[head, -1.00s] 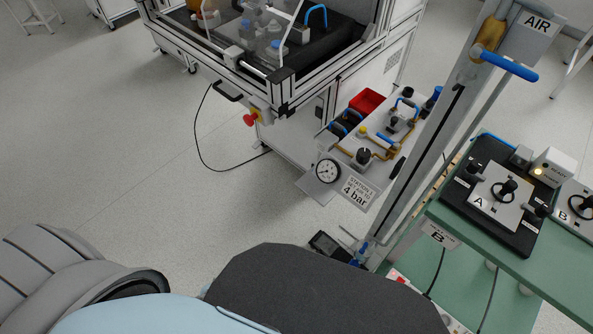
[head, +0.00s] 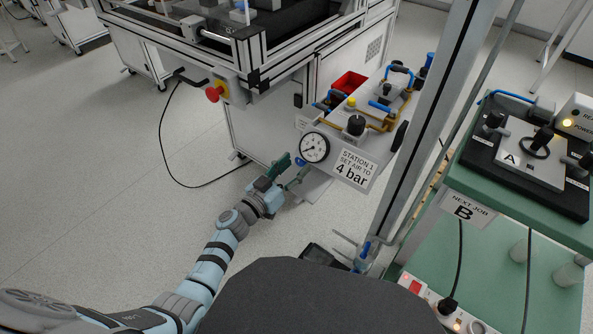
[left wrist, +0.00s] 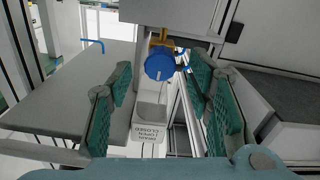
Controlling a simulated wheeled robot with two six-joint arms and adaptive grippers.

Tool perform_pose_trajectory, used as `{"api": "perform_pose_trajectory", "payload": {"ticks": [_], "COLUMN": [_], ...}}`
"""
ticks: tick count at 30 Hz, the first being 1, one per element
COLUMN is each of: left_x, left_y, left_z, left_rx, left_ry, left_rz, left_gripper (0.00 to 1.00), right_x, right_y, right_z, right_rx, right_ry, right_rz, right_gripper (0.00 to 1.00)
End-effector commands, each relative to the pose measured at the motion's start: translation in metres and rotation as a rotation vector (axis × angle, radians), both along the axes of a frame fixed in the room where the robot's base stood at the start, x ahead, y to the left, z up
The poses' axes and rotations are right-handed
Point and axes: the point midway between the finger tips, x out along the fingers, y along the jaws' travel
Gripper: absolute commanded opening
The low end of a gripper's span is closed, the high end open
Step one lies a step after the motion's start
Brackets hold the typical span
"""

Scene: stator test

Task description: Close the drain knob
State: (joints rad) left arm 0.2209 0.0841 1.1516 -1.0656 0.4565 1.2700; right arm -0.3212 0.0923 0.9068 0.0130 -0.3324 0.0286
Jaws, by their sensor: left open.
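The blue round drain knob (left wrist: 160,64) shows in the left wrist view, on a yellow fitting above a pale cup-like part (left wrist: 150,115). The cup bears a small label, upside down in this view and hard to read. My left gripper (left wrist: 160,105) is open, with its green-padded fingers on either side of the line to the knob. The knob looks to be ahead of the fingertips, with nothing held. In the head view my left gripper (head: 288,170) is just left of and below the round gauge (head: 314,148). The knob cannot be made out clearly there. My right gripper is out of view.
A "Station 1, set air to 4 bar" sign (head: 354,168) hangs beside the gauge. A black knob (head: 356,125) and yellow pipes sit behind it. A red emergency button (head: 214,93) is at left. A metal post (head: 440,110) and green bench (head: 545,220) stand at right.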

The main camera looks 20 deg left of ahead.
Motion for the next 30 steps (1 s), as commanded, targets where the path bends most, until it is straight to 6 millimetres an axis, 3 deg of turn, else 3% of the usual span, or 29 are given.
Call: {"api": "perform_pose_trajectory", "payload": {"ticks": [4,11,20,30], "left_x": [0.0115,0.0125,0.0122,0.0119], "left_y": [-0.0045,-0.0051,-0.0052,-0.0052], "left_z": [-0.0008,0.0002,0.0001,0.0000], "left_rx": [0.001,0.000,0.000,0.031], "left_ry": [0.000,0.001,0.001,-0.010], "left_rz": [0.000,0.001,0.000,0.000], "left_gripper": [0.46,0.46,0.01,0.00], "right_x": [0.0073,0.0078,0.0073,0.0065], "right_y": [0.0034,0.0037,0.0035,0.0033], "right_z": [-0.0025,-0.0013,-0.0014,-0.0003], "right_rx": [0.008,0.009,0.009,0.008], "right_ry": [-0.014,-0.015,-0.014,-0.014], "right_rz": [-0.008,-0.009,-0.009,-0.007], "right_gripper": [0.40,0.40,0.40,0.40]}}
